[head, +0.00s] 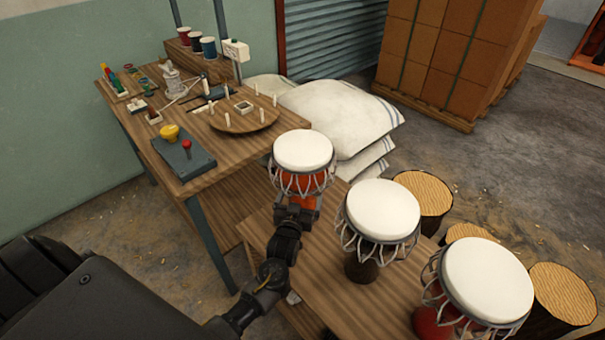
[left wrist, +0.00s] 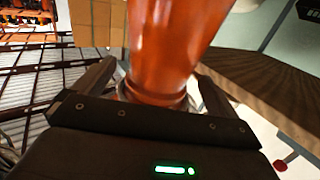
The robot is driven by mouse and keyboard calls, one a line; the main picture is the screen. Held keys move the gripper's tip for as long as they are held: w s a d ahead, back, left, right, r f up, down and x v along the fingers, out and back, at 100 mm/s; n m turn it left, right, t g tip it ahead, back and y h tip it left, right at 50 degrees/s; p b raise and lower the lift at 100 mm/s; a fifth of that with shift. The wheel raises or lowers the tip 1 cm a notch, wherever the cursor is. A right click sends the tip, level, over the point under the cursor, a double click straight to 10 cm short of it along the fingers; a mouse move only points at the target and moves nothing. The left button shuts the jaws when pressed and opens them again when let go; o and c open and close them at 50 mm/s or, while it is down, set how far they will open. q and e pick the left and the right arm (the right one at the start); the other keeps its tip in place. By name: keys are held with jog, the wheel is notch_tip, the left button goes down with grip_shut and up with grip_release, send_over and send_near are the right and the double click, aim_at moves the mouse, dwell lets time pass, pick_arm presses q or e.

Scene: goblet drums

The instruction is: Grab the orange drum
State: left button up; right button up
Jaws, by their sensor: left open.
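The orange drum (head: 303,183) has a white head and grey lacing, and stands upright at the far left end of the wooden bench (head: 335,280). Its orange body (left wrist: 168,50) fills the upper middle of the left wrist view. My left gripper (head: 298,208) is at the drum's lower body, partly covering it. In the left wrist view its two fingers (left wrist: 152,85) are open, one on each side of the narrow lower part. I cannot tell whether they touch it. My right gripper is not in view.
A dark-bodied drum (head: 381,225) and a red drum (head: 480,290) stand to the right on the same bench. A worktable (head: 230,150) with tools and a round board is at the left. White sacks (head: 340,115) lie behind, and log stumps (head: 424,195) stand at the right.

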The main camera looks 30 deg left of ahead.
pick_arm(q)
jog(key=shift+w+a, duration=0.15)
jog(key=shift+w, duration=0.4)
jog(key=c, duration=1.9)
jog(key=shift+r, duration=0.15)
